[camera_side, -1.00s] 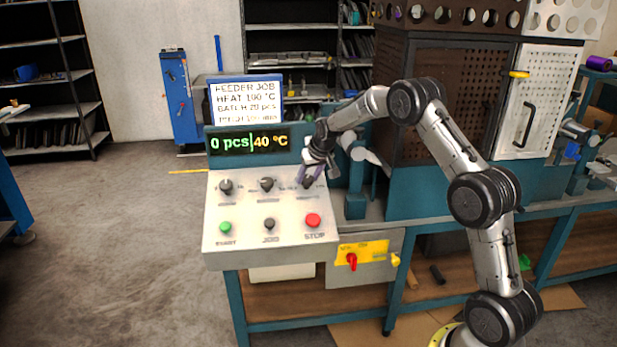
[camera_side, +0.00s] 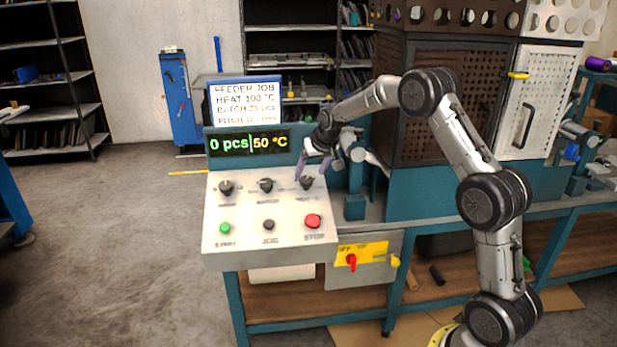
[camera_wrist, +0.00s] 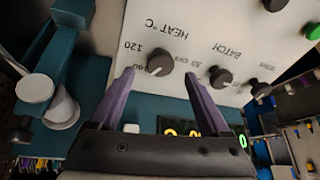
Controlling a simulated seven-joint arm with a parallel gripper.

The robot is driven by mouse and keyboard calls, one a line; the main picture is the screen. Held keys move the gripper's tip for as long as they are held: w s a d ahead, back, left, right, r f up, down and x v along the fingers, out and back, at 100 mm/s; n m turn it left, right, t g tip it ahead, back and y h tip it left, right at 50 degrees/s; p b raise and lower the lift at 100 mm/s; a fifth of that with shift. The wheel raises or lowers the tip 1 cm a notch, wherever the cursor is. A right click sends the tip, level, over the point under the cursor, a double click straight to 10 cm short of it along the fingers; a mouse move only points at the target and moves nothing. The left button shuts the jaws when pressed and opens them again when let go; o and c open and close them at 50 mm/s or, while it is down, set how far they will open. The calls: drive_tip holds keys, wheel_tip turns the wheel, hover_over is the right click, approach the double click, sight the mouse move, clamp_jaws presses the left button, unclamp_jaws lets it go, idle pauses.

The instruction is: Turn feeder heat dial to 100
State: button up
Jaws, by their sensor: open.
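The heat dial (camera_side: 306,184) is the right-hand black knob in the top row of the sloped control panel (camera_side: 240,212). In the wrist view the same dial (camera_wrist: 160,61), labelled HEAT °C, shows beyond and between the fingertips. My gripper (camera_side: 311,169) is open with purple fingers, just above and behind the dial, apart from it as far as I can tell. The wrist view also shows my gripper (camera_wrist: 159,74) empty. The display (camera_side: 248,143) reads 0 pcs and 50 °C. The job sign (camera_side: 245,102) behind it shows HEAT 100 °C.
The batch dial (camera_side: 267,185) and another dial (camera_side: 227,187) stand to the left. Below are a green start button (camera_side: 225,228), a black jog button (camera_side: 269,225) and a red stop button (camera_side: 313,221). A yellow switch plate (camera_side: 362,254) is under the panel's right side.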

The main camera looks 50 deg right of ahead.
drive_tip(key=v, duration=0.9)
drive_tip(key=shift+s+r, duration=0.2)
drive_tip(key=shift+r, duration=0.15)
drive_tip(key=shift+a, duration=0.1)
drive_tip(key=a+r+n+t, duration=0.1)
drive_tip(key=a+r+t, duration=0.1)
drive_tip(key=a+r, duration=0.4)
drive_tip(key=s+a+r+n+y, duration=0.1)
drive_tip(key=s+a+r+n, duration=0.1)
drive_tip(key=s+a+r, duration=0.65)
drive_tip(key=s+a+f+n+y, duration=0.1)
drive_tip(key=s+a+f, duration=0.15)
drive_tip(key=s, duration=0.45)
drive_tip(key=s+a+f+n, duration=0.1)
drive_tip(key=s+a, duration=0.3)
drive_tip(key=s, duration=0.4)
drive_tip(key=s+a+f+g, duration=0.1)
drive_tip(key=s+f, duration=0.8)
drive_tip(key=s, duration=0.1)
drive_tip(key=shift+s+f+n+g+y, duration=0.2)
drive_tip(key=shift+n+g+y, duration=0.1)
drive_tip(key=shift+n+g, duration=0.1)
